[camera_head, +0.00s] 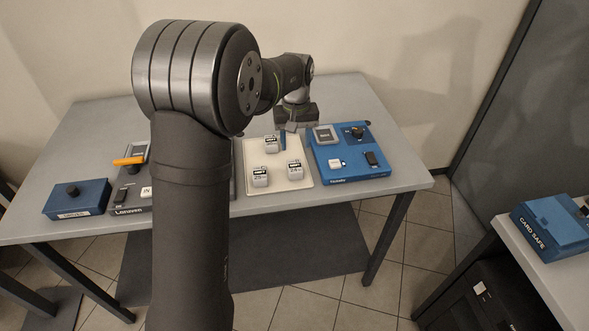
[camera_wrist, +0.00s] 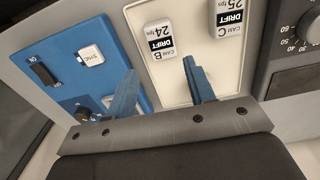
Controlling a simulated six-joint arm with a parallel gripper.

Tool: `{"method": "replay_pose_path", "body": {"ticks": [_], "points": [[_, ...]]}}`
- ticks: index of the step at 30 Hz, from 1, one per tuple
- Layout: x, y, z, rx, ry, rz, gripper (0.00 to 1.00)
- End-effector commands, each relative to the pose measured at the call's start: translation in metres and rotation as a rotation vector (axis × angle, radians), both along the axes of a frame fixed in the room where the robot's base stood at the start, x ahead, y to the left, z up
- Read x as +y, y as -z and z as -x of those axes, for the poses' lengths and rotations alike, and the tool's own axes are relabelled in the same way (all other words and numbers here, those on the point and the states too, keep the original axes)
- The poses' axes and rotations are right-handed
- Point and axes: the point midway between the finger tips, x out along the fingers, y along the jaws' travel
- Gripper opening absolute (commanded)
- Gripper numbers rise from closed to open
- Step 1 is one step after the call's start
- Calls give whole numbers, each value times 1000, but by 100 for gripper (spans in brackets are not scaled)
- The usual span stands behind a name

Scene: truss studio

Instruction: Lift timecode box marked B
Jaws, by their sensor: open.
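The timecode box marked B (camera_wrist: 159,38) is a small white-grey block with a black DRIFT band and 24 fps on its label. It sits on the cream tray (camera_wrist: 182,95), on the side near the blue panel. In the head view it appears to be the right-hand box (camera_head: 294,169). My gripper (camera_wrist: 163,85) is open and empty, its two blue fingers pointing down. In the wrist view box B lies beyond the fingertips, apart from them. In the head view my gripper (camera_head: 291,130) is over the tray's far end.
Box C (camera_wrist: 228,20) stands beside B; a third box (camera_head: 271,145) is farther back, near my gripper. A blue panel (camera_head: 350,178) with switches lies right of the tray. A dark panel with a knob (camera_wrist: 300,70) lies on its other side. A blue box (camera_head: 75,201) is far left.

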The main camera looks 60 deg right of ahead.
Motion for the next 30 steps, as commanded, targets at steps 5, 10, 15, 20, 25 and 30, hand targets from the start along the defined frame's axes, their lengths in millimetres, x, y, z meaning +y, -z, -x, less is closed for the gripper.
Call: {"method": "replay_pose_path", "body": {"ticks": [5, 10, 15, 20, 25, 30], "points": [[0, 32, 0, 1, 0, -2, 49], [0, 44, 0, 1, 0, -1, 49], [3, 62, 0, 1, 0, -3, 49], [4, 86, 0, 1, 0, -1, 49], [4, 96, 0, 0, 0, 3, 49], [4, 96, 0, 0, 0, 3, 49]]}}
